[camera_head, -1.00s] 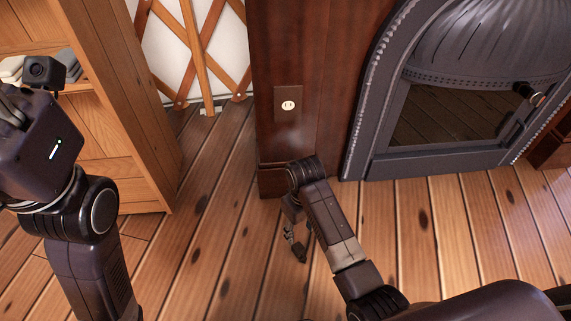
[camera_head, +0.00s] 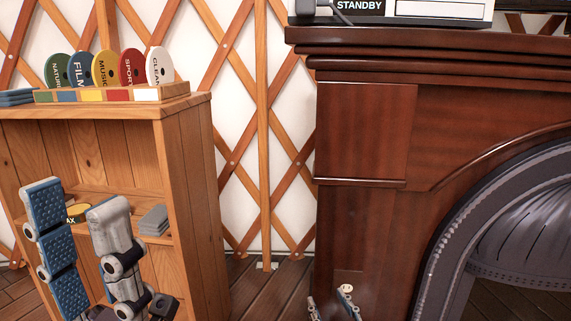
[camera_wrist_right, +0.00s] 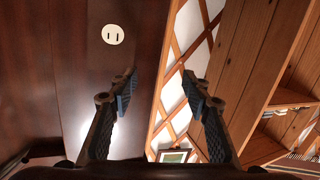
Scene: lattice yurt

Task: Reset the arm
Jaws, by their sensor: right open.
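My left gripper (camera_head: 75,195) is at the lower left of the head view, in front of the wooden shelf. Its two fingers point up and stand apart, with nothing held between them. My right gripper (camera_head: 330,296) shows only as fingertips at the bottom edge of the head view, by the base of the dark wooden fireplace surround (camera_head: 365,130). The right wrist view shows its fingers (camera_wrist_right: 158,78) wide apart and empty. A round white outlet (camera_wrist_right: 113,34) on the dark panel is up and left of the fingers there. The rest of both arms is mostly hidden.
The wooden shelf (camera_head: 190,160) stands close on the left, with a rack of coloured labelled discs (camera_head: 105,72) on top. A grey stack (camera_head: 154,220) and a yellow disc (camera_head: 78,212) sit inside. A dark arched stove (camera_head: 500,235) is at right. Lattice wall (camera_head: 265,130) lies behind.

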